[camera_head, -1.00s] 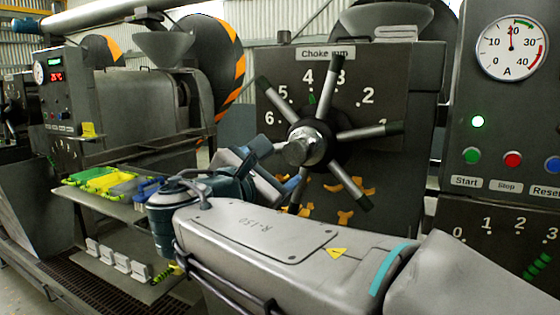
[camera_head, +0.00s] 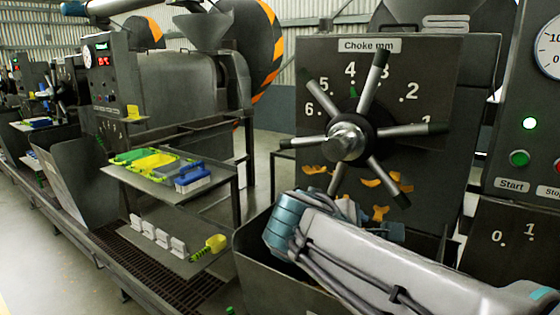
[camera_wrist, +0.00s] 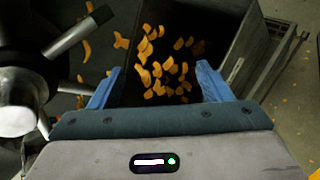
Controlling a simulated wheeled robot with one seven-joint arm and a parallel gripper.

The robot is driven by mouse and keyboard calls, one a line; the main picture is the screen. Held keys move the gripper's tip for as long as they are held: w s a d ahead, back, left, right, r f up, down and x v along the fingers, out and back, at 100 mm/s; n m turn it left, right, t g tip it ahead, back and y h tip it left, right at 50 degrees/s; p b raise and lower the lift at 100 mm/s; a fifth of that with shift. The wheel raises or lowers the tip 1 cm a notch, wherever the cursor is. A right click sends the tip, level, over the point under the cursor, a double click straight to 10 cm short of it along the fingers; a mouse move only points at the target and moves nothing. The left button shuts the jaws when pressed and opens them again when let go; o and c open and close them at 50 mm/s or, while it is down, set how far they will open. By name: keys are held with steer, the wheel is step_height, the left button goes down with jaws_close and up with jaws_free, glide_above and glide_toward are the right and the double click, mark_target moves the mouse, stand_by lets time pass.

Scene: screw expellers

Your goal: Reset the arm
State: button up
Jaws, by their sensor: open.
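My gripper (camera_wrist: 154,92) shows in the wrist view with its two blue fingers spread wide and nothing between them. It points down over a dark bin (camera_wrist: 243,50) holding loose orange pieces (camera_wrist: 165,65). In the head view my arm reaches in from the lower right, below the choke handwheel; the fingers are hidden there. The handwheel (camera_head: 350,143) has a silver hub and several spokes, and stands apart above my arm. It also shows at the left of the wrist view (camera_wrist: 22,95).
The choke panel (camera_head: 450,75) stands behind the wheel. A start button panel (camera_head: 515,200) is at right. A side table (camera_head: 205,190) with green, yellow and blue trays (camera_head: 155,160) stands left, with white blocks (camera_head: 155,233) on its lower shelf. Open floor (camera_head: 60,250) lies at far left.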

steer(key=s+f+m+g+y+p, duration=0.5)
steer(key=s+f+m+y, duration=0.3)
steer(key=m, duration=0.7)
steer(key=shift+s+d+f, duration=0.2)
steer(key=shift+s+f, duration=1.05)
steer(key=shift+s, duration=0.45)
